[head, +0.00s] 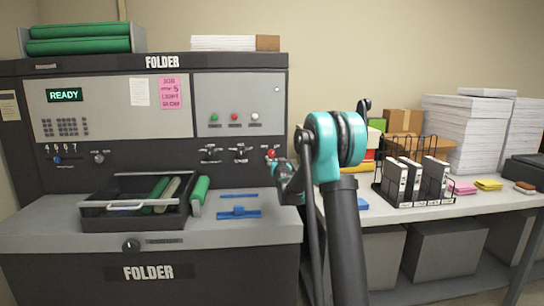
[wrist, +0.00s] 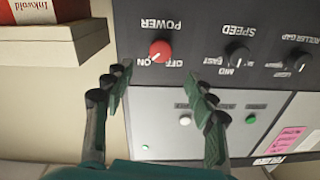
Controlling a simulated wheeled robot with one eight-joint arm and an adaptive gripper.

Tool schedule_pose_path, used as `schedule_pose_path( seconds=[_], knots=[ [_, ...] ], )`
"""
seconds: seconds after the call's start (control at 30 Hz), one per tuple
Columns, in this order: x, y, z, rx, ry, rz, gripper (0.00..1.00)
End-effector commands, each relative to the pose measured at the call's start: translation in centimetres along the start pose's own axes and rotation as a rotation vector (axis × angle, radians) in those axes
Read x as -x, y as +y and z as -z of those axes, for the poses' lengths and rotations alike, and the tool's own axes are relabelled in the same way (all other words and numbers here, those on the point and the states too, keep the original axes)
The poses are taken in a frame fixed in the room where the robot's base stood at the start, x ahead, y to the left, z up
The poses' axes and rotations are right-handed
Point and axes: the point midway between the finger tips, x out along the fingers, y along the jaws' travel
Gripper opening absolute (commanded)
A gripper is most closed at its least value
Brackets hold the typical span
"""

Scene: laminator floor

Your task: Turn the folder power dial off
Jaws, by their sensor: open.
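The red power dial (head: 271,153) is on the dark front panel of the folder (head: 240,180), at its right end. In the wrist view, which shows the panel upside down, the red dial (wrist: 161,50) sits by the words POWER, ON and OFF. In the head view my gripper (head: 277,167) is close to the dial and partly hides that area.
Two black knobs, speed (wrist: 237,54) and roller gap (wrist: 298,60), sit beside the power dial. White (wrist: 185,120) and green (wrist: 251,118) buttons are on the grey panel. A white box (wrist: 55,45) is close to the left finger. A black tray (head: 100,217) stands on the folder's ledge.

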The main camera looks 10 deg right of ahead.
Motion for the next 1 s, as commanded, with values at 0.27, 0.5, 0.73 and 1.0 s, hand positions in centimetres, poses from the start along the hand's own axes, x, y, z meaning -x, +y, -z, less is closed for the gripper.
schedule_pose_path(
  seconds=[0.27, 0.5, 0.73, 1.0],
  knots=[
    [-5.6, 0.0, -0.1, 0.0, -0.001, 0.0, 0.56],
    [-9.2, 0.0, 0.0, 0.001, -0.001, 0.0, 0.56],
    [-10.6, 0.0, 0.0, 0.0, -0.001, 0.0, 0.56],
    [-10.6, 0.0, 0.0, 0.0, -0.001, 0.0, 0.55]
  ],
)
